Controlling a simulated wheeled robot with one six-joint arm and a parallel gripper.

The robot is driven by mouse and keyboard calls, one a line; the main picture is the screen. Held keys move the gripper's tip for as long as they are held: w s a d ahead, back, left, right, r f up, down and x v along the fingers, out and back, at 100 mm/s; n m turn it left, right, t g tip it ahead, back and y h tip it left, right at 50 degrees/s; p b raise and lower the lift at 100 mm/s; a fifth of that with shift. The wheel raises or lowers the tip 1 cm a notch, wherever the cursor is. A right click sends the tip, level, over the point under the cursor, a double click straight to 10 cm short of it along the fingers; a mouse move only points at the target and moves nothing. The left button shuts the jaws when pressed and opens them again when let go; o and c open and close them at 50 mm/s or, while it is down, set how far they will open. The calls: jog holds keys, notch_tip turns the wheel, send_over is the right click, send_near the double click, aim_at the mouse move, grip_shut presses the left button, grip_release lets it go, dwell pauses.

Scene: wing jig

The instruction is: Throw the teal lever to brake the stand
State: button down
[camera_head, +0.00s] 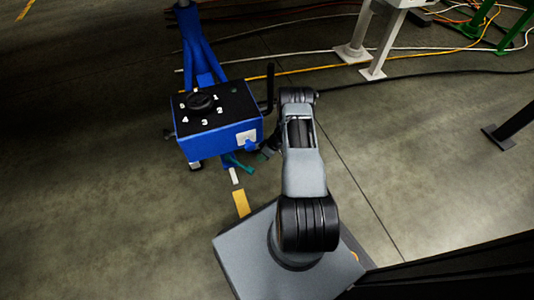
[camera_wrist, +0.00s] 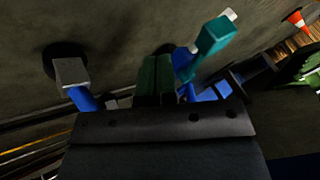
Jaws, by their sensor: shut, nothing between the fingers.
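The teal lever (camera_head: 238,164) sticks out low at the front of the blue stand (camera_head: 203,62), below its control box. In the wrist view the teal lever (camera_wrist: 212,37) has a broad paddle end and stands to the right of my fingertips, with a visible gap in the picture. My gripper (camera_head: 267,153) is to the right of the lever in the head view, partly hidden by my arm. In the wrist view my gripper's dark green fingers (camera_wrist: 156,78) are together with nothing between them. The lever's pivot is not clear to see.
The blue box (camera_head: 195,145) has a black top with a numbered dial (camera_head: 202,102). A black upright handle (camera_head: 270,85) rises at its right side. Cables (camera_head: 330,68) cross the floor behind. An orange cone (camera_wrist: 298,20) stands far off. The floor left of the stand is clear.

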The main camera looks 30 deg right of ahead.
aim_at(240, 165)
jog(key=a, duration=0.1)
jog(key=s+a, duration=0.1)
jog(key=a, duration=0.2)
jog(key=shift+s+f, duration=0.15)
jog(key=shift+s, duration=0.2)
